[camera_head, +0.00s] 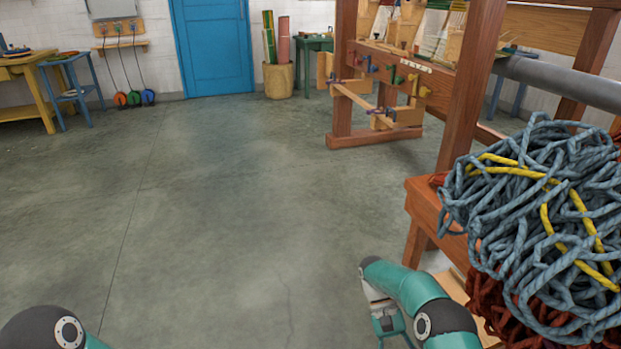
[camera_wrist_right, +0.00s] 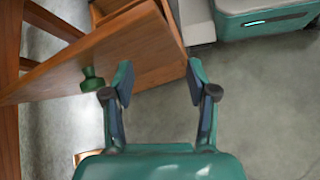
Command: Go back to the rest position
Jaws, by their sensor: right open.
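A blue-grey wool skein (camera_head: 510,215) with yellow strands lies on dark red wool (camera_head: 500,312) at the right, apart from the gripper. Only a rounded part of my left arm shows at the lower left; my left gripper is out of view.
A wooden loom (camera_head: 455,110) stands behind the wool. A basket with rolls (camera_head: 279,80), a blue door (camera_head: 212,45) and a blue stool (camera_head: 72,95) are far back. The concrete floor (camera_head: 220,200) in the middle is clear. A green knob-like thing (camera_wrist_right: 92,80) is by the wooden board (camera_wrist_right: 125,55).

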